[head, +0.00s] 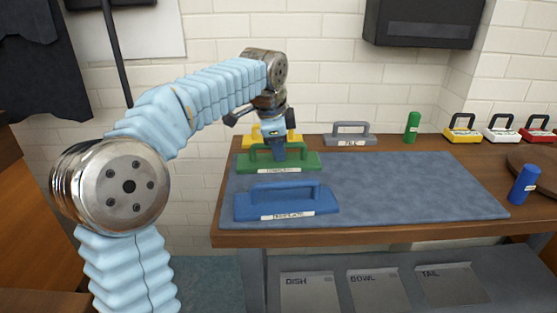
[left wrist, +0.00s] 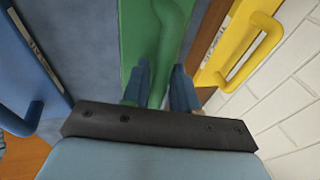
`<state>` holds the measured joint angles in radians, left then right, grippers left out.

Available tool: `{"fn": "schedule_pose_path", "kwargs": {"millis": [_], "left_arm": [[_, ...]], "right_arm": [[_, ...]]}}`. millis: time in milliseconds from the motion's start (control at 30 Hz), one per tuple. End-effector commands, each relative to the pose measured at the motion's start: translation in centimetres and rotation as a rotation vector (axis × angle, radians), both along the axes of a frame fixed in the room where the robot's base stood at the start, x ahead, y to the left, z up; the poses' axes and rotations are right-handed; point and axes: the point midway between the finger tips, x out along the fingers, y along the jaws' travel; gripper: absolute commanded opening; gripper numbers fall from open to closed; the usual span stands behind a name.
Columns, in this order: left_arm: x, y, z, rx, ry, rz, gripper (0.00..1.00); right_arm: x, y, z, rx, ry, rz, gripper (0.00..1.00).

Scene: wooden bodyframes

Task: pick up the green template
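The green template (head: 254,163) lies flat on the blue-grey mat (head: 400,185), behind the blue template (head: 300,202). My left gripper (head: 280,153) points down over the right part of its handle. In the left wrist view the green handle (left wrist: 170,30) passes between the two blue fingers of my left gripper (left wrist: 161,85), one on each side of it. The fingers are close to the handle, but I cannot tell whether they press on it. The gripper hides part of the handle. My right gripper is not in view.
A yellow template (head: 258,137) stands close behind the green one, and it also shows in the left wrist view (left wrist: 240,45). A grey template (head: 350,139) and a green cylinder (head: 412,127) stand at the back edge. The mat's right half is clear.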

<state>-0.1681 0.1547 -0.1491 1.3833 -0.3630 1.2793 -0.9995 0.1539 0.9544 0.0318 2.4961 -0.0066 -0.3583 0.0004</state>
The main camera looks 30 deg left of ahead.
Motion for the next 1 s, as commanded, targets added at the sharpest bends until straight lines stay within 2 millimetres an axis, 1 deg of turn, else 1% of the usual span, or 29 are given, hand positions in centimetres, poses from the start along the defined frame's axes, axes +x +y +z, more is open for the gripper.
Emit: {"fn": "schedule_pose_path", "kwargs": {"millis": [133, 300, 333, 833, 933, 1000], "left_arm": [[0.0, 0.0, 0.0, 0.000, 0.000, 0.000, 0.28], [0.0, 0.0, 0.0, 0.000, 0.000, 0.000, 0.02], [0.0, 0.0, 0.0, 0.000, 0.000, 0.000, 0.00], [0.0, 0.0, 0.3, 0.001, -0.003, 0.000, 0.00], [0.0, 0.0, 0.8, 0.000, -0.004, 0.000, 0.00], [0.1, 0.0, 1.5, 0.001, -0.005, 0.000, 0.00]], "right_arm": [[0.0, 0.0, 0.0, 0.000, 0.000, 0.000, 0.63], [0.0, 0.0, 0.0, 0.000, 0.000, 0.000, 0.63], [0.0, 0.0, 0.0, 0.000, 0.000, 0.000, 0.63], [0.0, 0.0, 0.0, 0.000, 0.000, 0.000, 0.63], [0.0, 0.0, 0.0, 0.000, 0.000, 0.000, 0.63], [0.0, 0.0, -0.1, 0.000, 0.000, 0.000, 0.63]]}}
